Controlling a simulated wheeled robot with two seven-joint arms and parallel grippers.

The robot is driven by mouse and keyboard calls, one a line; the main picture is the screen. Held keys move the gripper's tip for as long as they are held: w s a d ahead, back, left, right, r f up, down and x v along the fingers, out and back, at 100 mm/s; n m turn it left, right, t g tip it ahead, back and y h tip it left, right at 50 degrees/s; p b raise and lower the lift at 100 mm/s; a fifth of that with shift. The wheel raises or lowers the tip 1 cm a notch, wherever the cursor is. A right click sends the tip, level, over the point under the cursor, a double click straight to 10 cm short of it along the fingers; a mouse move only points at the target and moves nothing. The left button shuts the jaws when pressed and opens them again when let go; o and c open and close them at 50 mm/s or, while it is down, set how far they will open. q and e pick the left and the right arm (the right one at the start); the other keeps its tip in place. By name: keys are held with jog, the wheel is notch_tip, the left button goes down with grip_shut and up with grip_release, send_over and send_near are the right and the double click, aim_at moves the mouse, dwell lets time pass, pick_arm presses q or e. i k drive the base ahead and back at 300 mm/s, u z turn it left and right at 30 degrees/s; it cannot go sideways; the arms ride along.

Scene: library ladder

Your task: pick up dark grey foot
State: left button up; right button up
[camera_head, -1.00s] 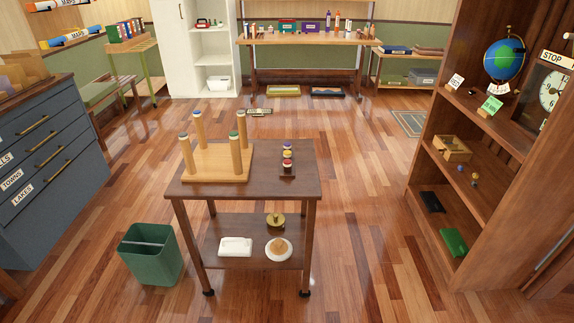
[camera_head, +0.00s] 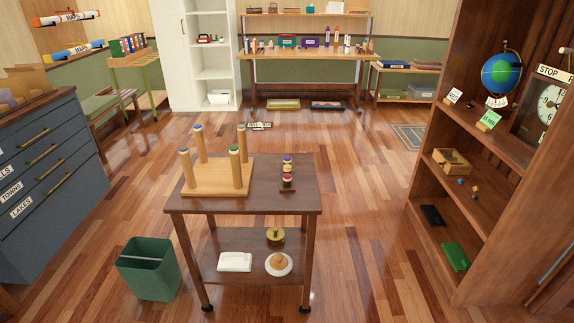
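On the cart's dark wooden top (camera_head: 262,202) a light wooden board (camera_head: 205,188) stands at the left with several upright wooden legs. Their ends have small coloured tips, some green and some bluish or greyish. To its right, a small dark stand (camera_head: 287,190) holds a short row of small round pieces (camera_head: 287,169) in purple, yellowish, pale and red tones. These look like small feet. They are too small and close together for me to tell surely which one is dark grey. Neither of my grippers is in view.
A green bin (camera_head: 149,268) stands left of the cart. The cart's lower shelf (camera_head: 225,247) bears a white block, a brass item and a white dish. A tall bookcase (camera_head: 440,200) stands right, blue drawers (camera_head: 45,190) left.

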aim_at(184, 149)
jog(key=k, duration=0.25)
jog(key=u, duration=2.8)
jog(key=i, duration=0.1)
jog(key=z, duration=1.55)
jog(key=i, duration=1.8)
jog(key=z, duration=0.7)
